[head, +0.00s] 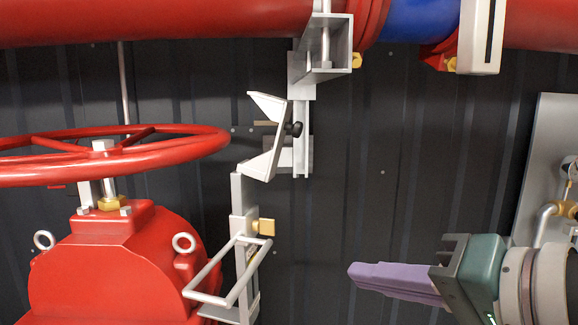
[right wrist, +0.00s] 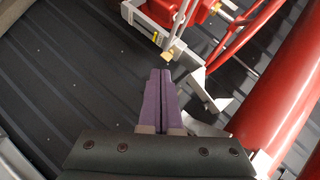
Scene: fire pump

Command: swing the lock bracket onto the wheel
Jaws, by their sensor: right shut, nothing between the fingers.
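The red handwheel (head: 190,146) lies level on top of the red valve body (head: 110,262) at the left of the head view. The grey lock bracket (head: 268,140) hangs on an upright plate just right of the wheel's rim, tilted and apart from the rim. My right gripper (head: 352,274) has purple fingers, shut and empty, to the right of and below the bracket, touching nothing. It also shows in the right wrist view (right wrist: 160,72). My left gripper is out of view.
A thick red pipe (head: 150,20) with a blue section (head: 415,20) runs across the top. A grey post with a wire loop (head: 240,270) stands below the bracket. A grey panel (head: 540,170) with fittings is at the right. The space before the dark wall (head: 400,180) is clear.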

